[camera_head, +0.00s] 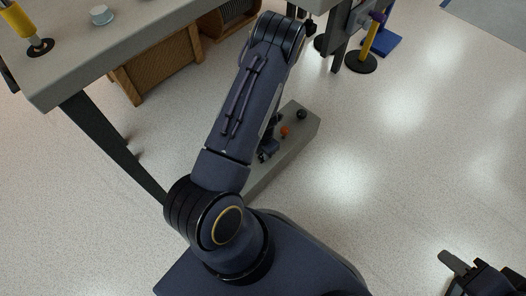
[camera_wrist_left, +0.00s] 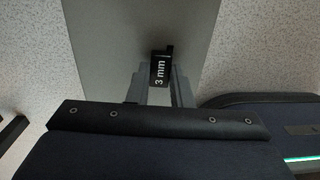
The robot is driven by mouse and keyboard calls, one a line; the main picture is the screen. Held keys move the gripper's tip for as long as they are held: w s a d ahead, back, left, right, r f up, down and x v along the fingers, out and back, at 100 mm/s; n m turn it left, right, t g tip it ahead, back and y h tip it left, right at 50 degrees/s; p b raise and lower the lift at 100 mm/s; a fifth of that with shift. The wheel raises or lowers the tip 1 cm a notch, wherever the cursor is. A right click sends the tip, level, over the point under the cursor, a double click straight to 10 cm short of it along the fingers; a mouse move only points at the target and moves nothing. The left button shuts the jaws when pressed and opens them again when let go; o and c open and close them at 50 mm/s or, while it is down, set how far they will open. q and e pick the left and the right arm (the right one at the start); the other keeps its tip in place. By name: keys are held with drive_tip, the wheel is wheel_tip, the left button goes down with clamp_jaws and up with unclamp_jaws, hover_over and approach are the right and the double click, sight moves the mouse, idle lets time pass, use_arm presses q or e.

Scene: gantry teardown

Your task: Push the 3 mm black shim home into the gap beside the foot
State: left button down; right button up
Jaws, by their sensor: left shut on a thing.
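The black shim (camera_wrist_left: 160,68), marked "3 mm" in white, is held between the fingertips of my left gripper (camera_wrist_left: 161,76) in the left wrist view. Its dark upper end projects past the fingertips, over a plain grey surface (camera_wrist_left: 135,25). In the head view my left arm hides most of this area, and my left gripper (camera_head: 267,148) is partly seen beside a low grey beam (camera_head: 305,125). I cannot make out the foot or the gap. My right gripper (camera_head: 465,266) is at the bottom right, over bare floor; its opening is unclear.
The beam carries an orange knob (camera_head: 285,131) and a black knob (camera_head: 302,114). A yellow post (camera_head: 369,42) on a black base stands at the top. The floor at right is clear.

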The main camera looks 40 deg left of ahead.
use_arm(q)
drive_tip(key=shift+f, duration=0.5)
drive_tip(key=c, duration=1.2)
unclamp_jaws()
drive_tip(key=shift+r, duration=0.1)
wheel_tip(320, 180, up, 8)
drive_tip(key=p, duration=0.4)
wheel_tip(320, 180, up, 4)
drive_tip(key=p, duration=0.4)
